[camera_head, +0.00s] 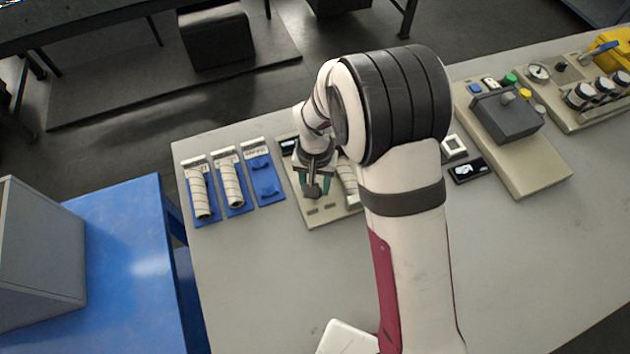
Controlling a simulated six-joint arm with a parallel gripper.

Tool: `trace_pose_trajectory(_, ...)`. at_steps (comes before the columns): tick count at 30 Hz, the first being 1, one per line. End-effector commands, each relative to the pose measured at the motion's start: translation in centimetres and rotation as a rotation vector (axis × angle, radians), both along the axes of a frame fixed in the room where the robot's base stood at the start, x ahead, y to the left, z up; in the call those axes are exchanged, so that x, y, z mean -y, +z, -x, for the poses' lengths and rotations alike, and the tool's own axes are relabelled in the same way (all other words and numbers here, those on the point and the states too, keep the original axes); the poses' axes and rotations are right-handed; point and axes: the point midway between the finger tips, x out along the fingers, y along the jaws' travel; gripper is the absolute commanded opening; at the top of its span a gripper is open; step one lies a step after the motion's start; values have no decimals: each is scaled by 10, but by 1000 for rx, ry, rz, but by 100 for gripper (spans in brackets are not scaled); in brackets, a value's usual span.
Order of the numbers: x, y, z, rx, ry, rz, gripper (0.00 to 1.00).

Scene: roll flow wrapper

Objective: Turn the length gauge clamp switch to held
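My gripper (314,188) is over a beige panel (328,213) near the table's far edge, pointing down. Two teal finger parts show with a dark piece between them. I cannot tell whether that piece belongs to the gripper or the panel, nor whether the fingers grip anything. No length gauge clamp switch can be made out for certain; my arm and gripper cover much of this panel. A white ribbed roll (348,176) shows on the panel just right of the gripper, partly hidden by my arm.
Left of the panel are blue holders, two with white rolls (200,192) (231,184) and one empty (264,180). Right of my arm are a white square frame (454,146), a black display (468,170), a dark-grey box unit (506,117) and a machine with rollers (580,95). The front table is clear.

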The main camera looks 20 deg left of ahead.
Motion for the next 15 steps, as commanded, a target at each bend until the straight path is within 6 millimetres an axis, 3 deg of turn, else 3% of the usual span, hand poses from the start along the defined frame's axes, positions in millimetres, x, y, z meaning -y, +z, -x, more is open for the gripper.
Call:
trace_pose_trajectory(5,-1,15,-1,3,1,-2,46)
trace_pose_trajectory(15,-1,116,-1,4,0,-4,46)
